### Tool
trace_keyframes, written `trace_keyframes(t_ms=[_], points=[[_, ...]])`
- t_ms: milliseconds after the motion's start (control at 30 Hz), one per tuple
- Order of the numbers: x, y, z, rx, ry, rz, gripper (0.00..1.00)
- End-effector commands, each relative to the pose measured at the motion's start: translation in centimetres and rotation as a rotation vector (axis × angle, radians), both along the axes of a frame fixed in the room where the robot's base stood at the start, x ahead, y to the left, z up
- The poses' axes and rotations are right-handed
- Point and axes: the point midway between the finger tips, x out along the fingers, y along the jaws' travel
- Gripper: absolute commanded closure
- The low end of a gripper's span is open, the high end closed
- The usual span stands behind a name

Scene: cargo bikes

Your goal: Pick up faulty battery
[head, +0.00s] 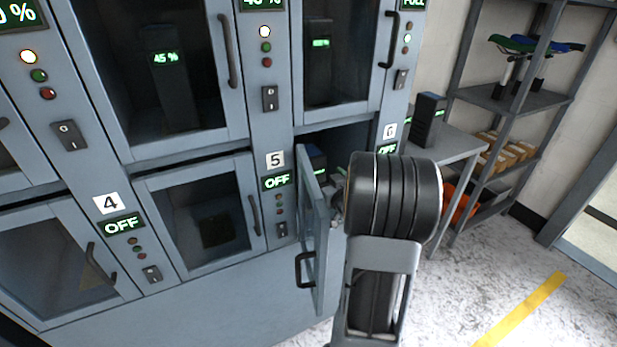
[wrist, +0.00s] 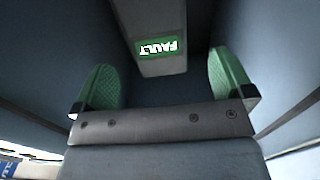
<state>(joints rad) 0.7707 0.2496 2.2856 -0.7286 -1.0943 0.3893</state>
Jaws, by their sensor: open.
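The faulty battery (wrist: 160,68) shows in the wrist view as a grey block with a green FAULT display, which appears upside down. My gripper (wrist: 164,85) is open, with its green pads to the left and right of the battery's near end. Gaps show between the pads and the battery, so it is not gripped. In the head view, my gripper (head: 339,190) reaches into the open compartment beside the 5 label, and my arm hides much of it. A dark, blue-topped block (head: 316,157) shows inside that compartment; I cannot tell whether it is the faulty battery.
The compartment's glazed door (head: 313,245) stands open, close to my arm's left. Compartment walls (wrist: 55,65) flank the gripper. A dark battery (head: 428,119) stands on a side table (head: 462,147). Metal shelves (head: 500,100) stand at the right. The floor at lower right is clear.

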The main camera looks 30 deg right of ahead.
Motion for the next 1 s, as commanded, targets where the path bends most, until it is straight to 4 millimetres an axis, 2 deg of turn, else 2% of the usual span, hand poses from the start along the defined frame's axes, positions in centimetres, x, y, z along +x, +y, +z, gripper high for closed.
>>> trace_keyframes(t_ms=[133,367,700,1000], points=[[1.8,-0.4,-0.1,0.0,0.0,-0.002,0.01],[3.0,-0.5,-0.1,0.0,0.001,0.0,0.01],[7.2,-0.9,-0.4,0.0,0.001,0.002,0.01],[7.9,-1.0,-0.3,0.0,0.001,0.002,0.01]])
